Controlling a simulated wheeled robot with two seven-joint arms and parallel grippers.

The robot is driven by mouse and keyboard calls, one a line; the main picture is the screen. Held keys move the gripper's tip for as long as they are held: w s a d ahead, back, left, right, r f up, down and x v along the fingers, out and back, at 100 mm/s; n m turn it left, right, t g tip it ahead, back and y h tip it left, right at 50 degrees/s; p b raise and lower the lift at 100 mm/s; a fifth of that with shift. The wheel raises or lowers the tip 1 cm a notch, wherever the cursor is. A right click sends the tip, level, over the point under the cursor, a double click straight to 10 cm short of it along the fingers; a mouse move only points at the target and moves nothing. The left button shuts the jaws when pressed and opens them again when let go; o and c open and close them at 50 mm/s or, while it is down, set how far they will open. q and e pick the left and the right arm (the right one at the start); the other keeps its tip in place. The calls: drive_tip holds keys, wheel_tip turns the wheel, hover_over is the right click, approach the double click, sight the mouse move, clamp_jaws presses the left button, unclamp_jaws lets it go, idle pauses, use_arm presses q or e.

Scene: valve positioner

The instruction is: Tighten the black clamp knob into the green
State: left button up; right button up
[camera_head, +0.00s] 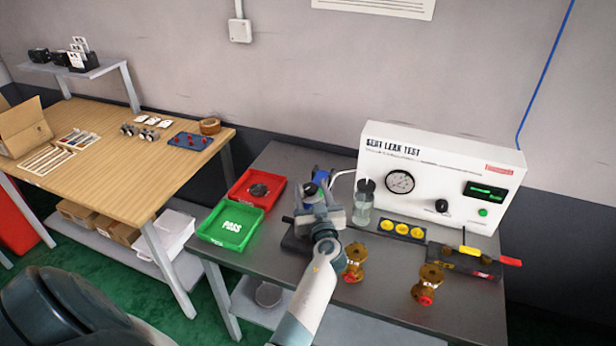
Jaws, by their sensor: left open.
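My left gripper (318,202) reaches over the test bench at a dark clamp fixture (296,243), and its jaws are open. The gripper and wrist cover most of the fixture. A short black handle end (287,219) sticks out to the left of the gripper; I cannot tell if it belongs to the clamp knob. Something blue (321,173) shows just behind the gripper. I cannot make out a green zone on the fixture, nor whether the jaws touch the knob. My right gripper is not in view.
A green PASS tray (231,243) and a red tray (246,206) lie left of the fixture. A clear bottle (362,205) stands close on its right, before the white leak tester (440,160). Two brass valves (354,256) (428,280) stand at the front right.

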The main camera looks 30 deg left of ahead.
use_arm(q)
drive_tip(key=shift+w+a, duration=0.2)
drive_tip(key=shift+w, duration=0.1)
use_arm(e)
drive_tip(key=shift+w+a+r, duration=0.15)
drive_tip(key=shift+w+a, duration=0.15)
use_arm(q)
drive_tip(key=shift+s+r, duration=0.1)
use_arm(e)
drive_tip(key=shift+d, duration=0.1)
use_arm(q)
drive_tip(key=shift+c, duration=0.4)
drive_tip(key=c, duration=1)
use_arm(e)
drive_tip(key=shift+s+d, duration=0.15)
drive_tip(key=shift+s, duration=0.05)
use_arm(q)
drive_tip(key=shift+h, duration=0.3)
